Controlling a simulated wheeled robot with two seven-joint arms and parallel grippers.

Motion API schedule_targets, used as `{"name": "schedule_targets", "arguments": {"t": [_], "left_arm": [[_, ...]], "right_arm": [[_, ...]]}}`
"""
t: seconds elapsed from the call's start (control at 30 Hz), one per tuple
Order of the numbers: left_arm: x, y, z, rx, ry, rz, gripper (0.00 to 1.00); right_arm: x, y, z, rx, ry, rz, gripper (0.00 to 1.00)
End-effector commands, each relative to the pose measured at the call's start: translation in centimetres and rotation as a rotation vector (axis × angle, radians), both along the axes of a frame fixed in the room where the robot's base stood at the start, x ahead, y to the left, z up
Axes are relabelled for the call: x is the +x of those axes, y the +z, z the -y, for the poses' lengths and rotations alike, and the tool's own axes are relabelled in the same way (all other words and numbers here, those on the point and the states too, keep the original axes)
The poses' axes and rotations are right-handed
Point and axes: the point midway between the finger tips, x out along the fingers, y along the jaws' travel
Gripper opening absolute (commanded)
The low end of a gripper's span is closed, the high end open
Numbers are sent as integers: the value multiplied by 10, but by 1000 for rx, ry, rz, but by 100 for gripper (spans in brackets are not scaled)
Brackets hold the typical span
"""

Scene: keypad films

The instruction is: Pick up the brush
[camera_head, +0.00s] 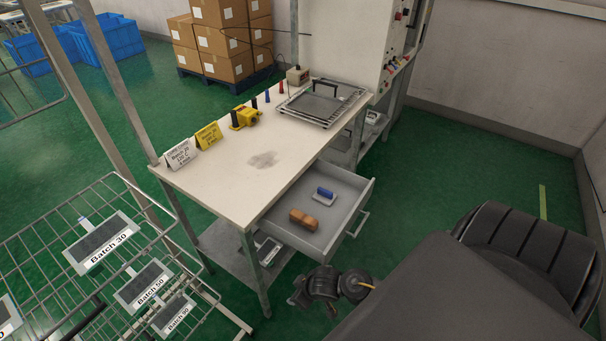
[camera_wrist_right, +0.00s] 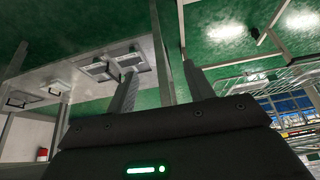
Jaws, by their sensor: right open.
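The drawer (camera_head: 335,237) under the workbench is pulled open. In it lies a small item with a blue handle on a whitish base (camera_head: 324,196), which looks like the brush. A brown block (camera_head: 303,219) lies nearer the drawer's front left. My right gripper (camera_head: 297,293) is below and in front of the drawer, outside it and apart from both items. In the right wrist view its two fingers (camera_wrist_right: 160,75) are spread with nothing between them. The brush cannot be made out in that view. My left gripper is not in view.
The workbench top (camera_head: 225,180) carries signs, a yellow device (camera_head: 245,117) and a framed tray (camera_head: 323,103). A wire rack (camera_head: 60,235) with batch labels stands at left. Green floor is clear right of the drawer.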

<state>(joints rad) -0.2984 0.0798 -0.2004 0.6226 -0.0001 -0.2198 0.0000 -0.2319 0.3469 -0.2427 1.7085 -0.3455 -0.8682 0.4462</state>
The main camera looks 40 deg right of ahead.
Motion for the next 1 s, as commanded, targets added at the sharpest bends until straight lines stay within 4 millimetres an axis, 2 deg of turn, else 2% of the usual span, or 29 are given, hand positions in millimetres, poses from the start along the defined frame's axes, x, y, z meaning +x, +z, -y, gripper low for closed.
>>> {"name": "schedule_targets", "arguments": {"t": [0.03,0.27,0.37,0.4,0.57,0.77,0.87,1.0], "left_arm": [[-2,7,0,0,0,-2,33],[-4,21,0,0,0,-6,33],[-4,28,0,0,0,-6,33],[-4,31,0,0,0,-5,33],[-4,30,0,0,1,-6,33],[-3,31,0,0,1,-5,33],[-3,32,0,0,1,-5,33],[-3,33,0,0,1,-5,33]], "right_arm": [[8,27,-2,-5,13,27,53],[23,115,-12,-32,53,114,53],[29,157,-14,-48,77,163,53],[36,176,-13,-56,97,192,53],[62,190,1,-45,152,214,53],[83,196,36,-27,174,158,53],[90,202,63,-27,159,106,53],[94,214,112,-32,98,8,53]]}}
